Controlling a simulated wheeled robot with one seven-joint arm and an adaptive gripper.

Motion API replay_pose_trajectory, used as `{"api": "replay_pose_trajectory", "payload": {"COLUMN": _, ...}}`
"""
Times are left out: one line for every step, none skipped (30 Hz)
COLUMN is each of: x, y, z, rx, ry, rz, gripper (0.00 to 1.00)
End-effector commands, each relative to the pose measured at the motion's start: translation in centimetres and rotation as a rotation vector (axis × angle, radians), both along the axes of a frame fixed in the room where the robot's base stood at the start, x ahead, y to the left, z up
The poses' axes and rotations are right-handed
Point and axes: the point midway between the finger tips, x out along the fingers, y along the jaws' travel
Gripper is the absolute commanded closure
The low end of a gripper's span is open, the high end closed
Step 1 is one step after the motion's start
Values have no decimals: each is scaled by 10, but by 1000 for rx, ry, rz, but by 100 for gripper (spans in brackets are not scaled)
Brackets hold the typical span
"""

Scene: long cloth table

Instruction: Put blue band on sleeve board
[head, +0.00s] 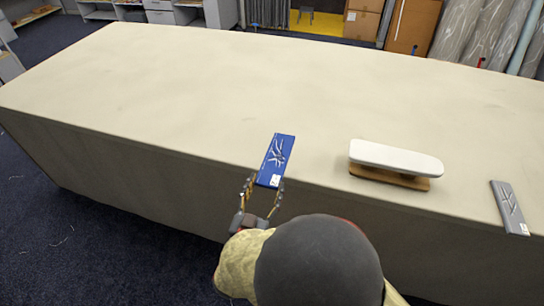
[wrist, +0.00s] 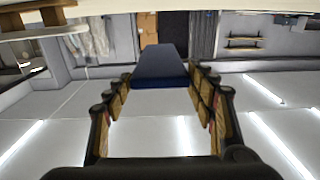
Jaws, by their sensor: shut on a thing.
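The blue band (head: 272,165) is a flat blue strip with white line marks and a small white label near its close end. My gripper (head: 264,184) is shut on that close end, a finger on each side. The band points away from me over the table's front edge; in the wrist view the band (wrist: 160,64) shows dark blue between the fingers (wrist: 161,80), apart from the table. The sleeve board (head: 396,158), a white padded top on a wooden base, stands to the right of the band. Its white edge (wrist: 40,34) also shows in the upside-down wrist view.
The long beige cloth table (head: 200,90) is clear to the left and behind. A grey band (head: 509,208) with similar marks lies at the right near the front edge. Fabric rolls (head: 455,35) and cardboard boxes (head: 363,20) stand beyond the table.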

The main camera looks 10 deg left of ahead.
Motion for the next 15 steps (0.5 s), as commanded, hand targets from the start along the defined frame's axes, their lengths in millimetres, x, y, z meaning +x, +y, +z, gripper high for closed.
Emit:
{"api": "replay_pose_trajectory", "payload": {"x": 0, "y": 0, "z": 0, "rx": 0, "ry": 0, "rz": 0, "gripper": 68}}
{"api": "replay_pose_trajectory", "payload": {"x": 0, "y": 0, "z": 0, "rx": 0, "ry": 0, "rz": 0, "gripper": 68}}
{"api": "replay_pose_trajectory", "payload": {"x": 0, "y": 0, "z": 0, "rx": 0, "ry": 0, "rz": 1, "gripper": 68}}
{"api": "replay_pose_trajectory", "payload": {"x": 1, "y": 0, "z": 0, "rx": 1, "ry": 0, "rz": 1, "gripper": 68}}
{"api": "replay_pose_trajectory", "payload": {"x": 1, "y": 1, "z": 0, "rx": 1, "ry": 0, "rz": 1, "gripper": 68}}
{"api": "replay_pose_trajectory", "payload": {"x": 3, "y": 1, "z": -2, "rx": 1, "ry": 0, "rz": 1, "gripper": 68}}
{"api": "replay_pose_trajectory", "payload": {"x": 6, "y": 2, "z": -3, "rx": 1, "ry": 0, "rz": 1, "gripper": 68}}
{"api": "replay_pose_trajectory", "payload": {"x": 9, "y": 4, "z": -5, "rx": 1, "ry": 0, "rz": 0, "gripper": 68}}
{"api": "replay_pose_trajectory", "payload": {"x": 16, "y": 5, "z": -9, "rx": 2, "ry": -1, "rz": -1, "gripper": 68}}
{"api": "replay_pose_trajectory", "payload": {"x": 21, "y": 6, "z": -12, "rx": 1, "ry": 0, "rz": -3, "gripper": 68}}
{"api": "replay_pose_trajectory", "payload": {"x": 27, "y": 9, "z": -15, "rx": 1, "ry": -1, "rz": -2, "gripper": 68}}
{"api": "replay_pose_trajectory", "payload": {"x": 36, "y": 12, "z": -19, "rx": 1, "ry": -1, "rz": -2, "gripper": 68}}
{"api": "replay_pose_trajectory", "payload": {"x": 42, "y": 14, "z": -23, "rx": 1, "ry": 0, "rz": -3, "gripper": 68}}
{"api": "replay_pose_trajectory", "payload": {"x": 48, "y": 16, "z": -26, "rx": 1, "ry": 0, "rz": -2, "gripper": 68}}
{"api": "replay_pose_trajectory", "payload": {"x": 57, "y": 20, "z": -30, "rx": 1, "ry": -1, "rz": -2, "gripper": 68}}
